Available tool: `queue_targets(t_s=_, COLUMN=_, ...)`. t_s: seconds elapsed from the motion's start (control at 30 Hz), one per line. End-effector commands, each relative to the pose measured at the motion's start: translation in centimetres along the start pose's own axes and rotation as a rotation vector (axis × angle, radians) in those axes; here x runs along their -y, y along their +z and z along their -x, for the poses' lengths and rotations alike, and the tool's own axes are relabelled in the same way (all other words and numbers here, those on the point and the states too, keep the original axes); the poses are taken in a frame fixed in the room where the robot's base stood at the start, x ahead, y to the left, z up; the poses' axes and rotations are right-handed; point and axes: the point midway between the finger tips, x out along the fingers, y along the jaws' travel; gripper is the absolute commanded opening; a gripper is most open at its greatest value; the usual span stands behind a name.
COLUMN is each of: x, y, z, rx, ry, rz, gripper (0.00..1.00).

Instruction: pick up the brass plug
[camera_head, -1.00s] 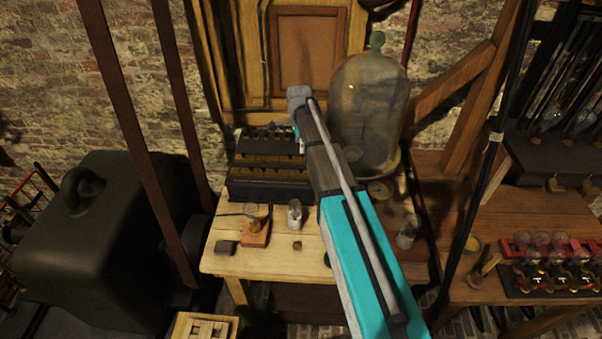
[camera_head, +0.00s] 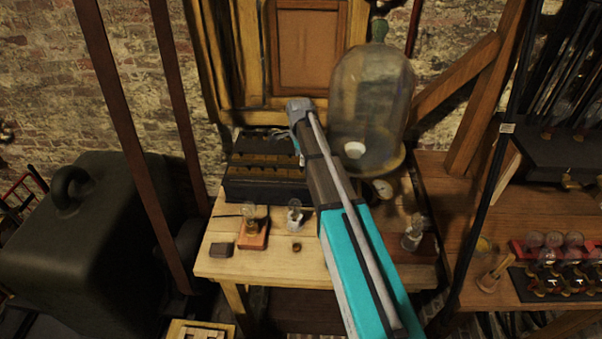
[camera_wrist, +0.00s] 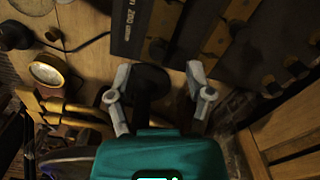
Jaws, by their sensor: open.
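A small brass-coloured piece (camera_head: 297,246), which looks like the brass plug, sits on the front part of the pale wooden table (camera_head: 265,267) in the head view. I cannot make it out for sure in the wrist view. My gripper (camera_wrist: 157,70) is open in the wrist view, its two grey fingers spread with nothing gripped. A dark round shape (camera_wrist: 150,82) shows between and beyond the fingers. In the head view my arm reaches over the table, its end near the dark box and the glass jar, and the fingers are mostly hidden.
The dark box with brass blocks (camera_head: 265,188) stands behind the piece; its lettered side (camera_wrist: 128,25) is near the fingers. A large glass jar (camera_head: 370,105) stands right of it. A small bulb on a base (camera_head: 252,238) and a small white-based item (camera_head: 295,217) stand nearby.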

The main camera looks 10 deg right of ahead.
Motion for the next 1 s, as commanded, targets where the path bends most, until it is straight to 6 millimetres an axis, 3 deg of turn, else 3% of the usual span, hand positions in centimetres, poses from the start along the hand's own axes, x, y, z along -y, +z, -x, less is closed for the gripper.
queue_targets(t_s=0.57, x=0.0, y=0.0, z=-0.6, rx=0.0, ry=0.0, rz=0.0, gripper=0.67)
queue_targets(t_s=1.0, x=-0.3, y=-0.3, z=-3.7, rx=0.0, ry=0.0, rz=0.0, gripper=0.67)
